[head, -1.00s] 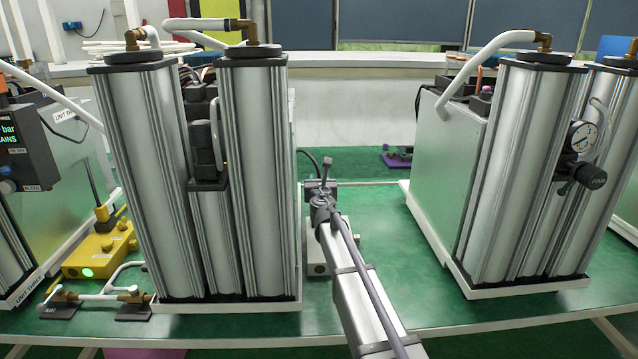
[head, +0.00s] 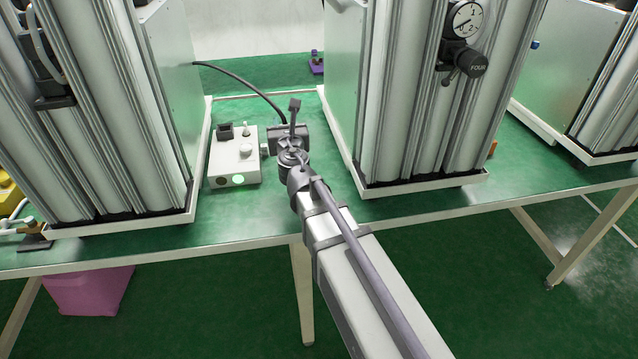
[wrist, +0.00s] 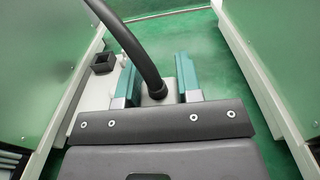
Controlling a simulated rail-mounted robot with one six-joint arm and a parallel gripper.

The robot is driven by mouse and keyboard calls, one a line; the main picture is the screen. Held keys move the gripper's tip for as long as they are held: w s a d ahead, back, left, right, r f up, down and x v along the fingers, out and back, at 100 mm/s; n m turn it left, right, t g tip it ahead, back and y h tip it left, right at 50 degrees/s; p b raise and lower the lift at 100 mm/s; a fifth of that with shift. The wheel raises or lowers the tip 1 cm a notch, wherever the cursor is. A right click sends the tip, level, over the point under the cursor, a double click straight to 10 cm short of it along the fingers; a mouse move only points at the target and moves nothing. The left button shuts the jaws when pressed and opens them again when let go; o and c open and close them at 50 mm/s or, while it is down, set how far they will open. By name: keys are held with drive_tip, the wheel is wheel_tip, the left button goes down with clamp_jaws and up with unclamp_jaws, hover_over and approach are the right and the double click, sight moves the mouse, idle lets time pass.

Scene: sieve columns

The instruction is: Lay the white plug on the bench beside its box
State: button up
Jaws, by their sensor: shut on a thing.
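My gripper (head: 290,133) is over the green bench (head: 250,238), just right of the white box (head: 222,166). In the wrist view my gripper (wrist: 157,76) has teal fingers on either side of the white plug (wrist: 158,97). It is shut on the plug, which is partly hidden by its thick black cable. The box also shows in the wrist view (wrist: 92,92), to the left, with a square black socket on top. In the head view the box has a lit green lamp on its front. Whether the plug touches the bench I cannot tell.
Tall silver column units stand to the left (head: 105,120) and right (head: 410,110) of the gap where my gripper is. The cable (head: 240,74) runs from the left unit to my gripper. Bare bench lies in front of the box and between the units.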

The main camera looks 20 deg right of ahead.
drive_tip(key=shift+s+d, duration=0.45)
drive_tip(key=shift+s, duration=0.05)
drive_tip(key=f+b, duration=0.6)
drive_tip(key=shift+w+a+f+b, duration=0.1)
drive_tip(key=shift+a+f+b, duration=0.15)
drive_tip(key=shift+f+b, duration=0.1)
wheel_tip(320, 180, down, 4)
drive_tip(key=b, duration=0.3)
drive_tip(key=shift+r+b, duration=0.1)
drive_tip(key=shift+b, duration=0.3)
drive_tip(key=shift+r+p, duration=0.3)
drive_tip(key=shift+f, duration=0.25)
drive_tip(key=o, duration=0.9)
drive_tip(key=shift+o, duration=0.2)
drive_tip(key=shift+r, duration=0.1)
